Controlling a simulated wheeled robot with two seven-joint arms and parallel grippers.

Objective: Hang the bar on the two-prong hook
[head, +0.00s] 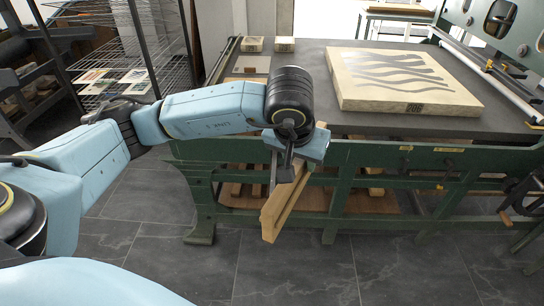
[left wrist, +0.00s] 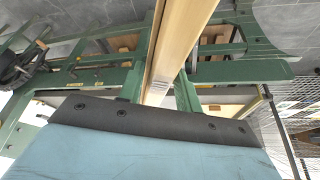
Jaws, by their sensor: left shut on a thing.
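The bar (head: 281,207) is a long pale wooden piece. It hangs tilted in front of the green press frame in the head view, its lower end toward the floor. My left gripper (head: 286,170) is shut on it, and the fingers are partly hidden by the wrist. In the left wrist view the bar (left wrist: 178,42) runs from the top edge down to the dark edge of my gripper housing, which hides its near end. I cannot make out the two-prong hook in either view. My right gripper is not in view.
A green press table (head: 310,62) stands right behind the bar, with a wooden block (head: 405,82) carrying wavy shapes on top. A wire rack (head: 110,45) with prints stands at left. The dark tiled floor (head: 300,270) in front is clear.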

